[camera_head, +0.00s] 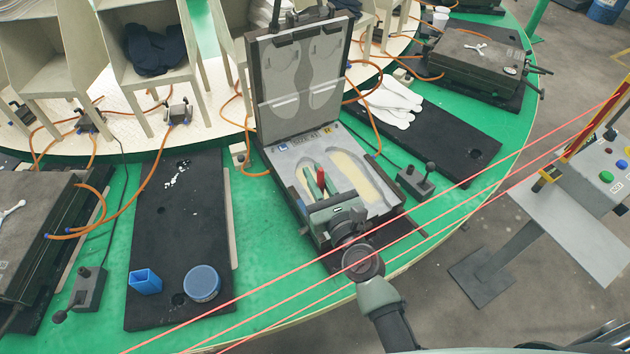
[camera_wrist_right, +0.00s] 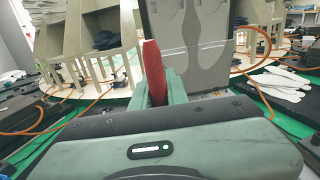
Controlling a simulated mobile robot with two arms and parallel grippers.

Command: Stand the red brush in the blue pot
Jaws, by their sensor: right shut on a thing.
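My right gripper (camera_head: 318,188) is over the open insole mould and shut on the red brush (camera_head: 320,176). In the right wrist view the red brush (camera_wrist_right: 154,70) stands up between the two green fingers (camera_wrist_right: 157,90); its lower part is hidden behind the gripper body. The blue pot (camera_head: 145,282), a small square open container, stands on the black board at lower left, well away from the gripper. My left gripper is not in view.
A round blue-topped tin (camera_head: 202,282) stands just right of the pot on the black board (camera_head: 178,215). The mould's raised lid (camera_head: 300,80) stands behind my gripper. A control lever (camera_head: 416,180) is to its right. Orange hoses and pink lines cross the scene.

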